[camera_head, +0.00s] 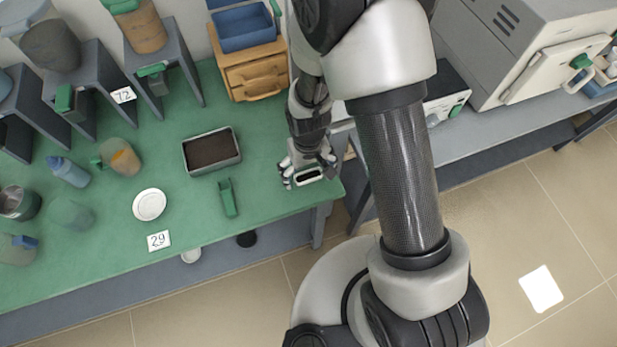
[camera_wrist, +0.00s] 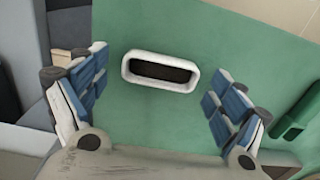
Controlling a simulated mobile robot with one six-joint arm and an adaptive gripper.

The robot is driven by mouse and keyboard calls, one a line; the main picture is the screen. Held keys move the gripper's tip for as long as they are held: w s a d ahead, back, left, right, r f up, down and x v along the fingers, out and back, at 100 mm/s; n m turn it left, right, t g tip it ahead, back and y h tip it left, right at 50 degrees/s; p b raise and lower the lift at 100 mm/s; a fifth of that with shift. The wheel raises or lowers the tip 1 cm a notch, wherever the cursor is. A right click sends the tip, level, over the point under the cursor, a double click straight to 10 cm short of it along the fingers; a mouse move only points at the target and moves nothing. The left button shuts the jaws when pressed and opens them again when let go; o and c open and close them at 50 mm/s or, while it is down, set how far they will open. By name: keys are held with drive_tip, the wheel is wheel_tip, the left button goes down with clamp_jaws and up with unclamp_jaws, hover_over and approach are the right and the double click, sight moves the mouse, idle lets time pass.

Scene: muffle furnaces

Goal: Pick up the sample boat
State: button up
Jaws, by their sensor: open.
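The sample boat (camera_wrist: 134,79) is a small white oblong dish with a dark inside. It rests on the green table top, and in the wrist view it lies in the upper middle, between and a little beyond the fingertips. In the head view the boat (camera_head: 309,180) is near the table's right front corner. My gripper (camera_wrist: 157,85) is open, with blue-padded fingers on either side of the boat and a gap to each end. In the head view my gripper (camera_head: 308,172) is right at the boat and partly covers its surroundings.
Left of my gripper on the green table (camera_head: 185,215) are a dark-filled grey tray (camera_head: 238,162), a green object (camera_head: 228,198) and a white dish (camera_head: 149,204). A wooden drawer box (camera_head: 257,76) stands behind. A furnace (camera_head: 520,45) stands on a grey bench to the right.

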drive_tip(key=shift+c, duration=0.5)
drive_tip(key=c, duration=1.1)
drive_tip(key=shift+r, duration=0.1)
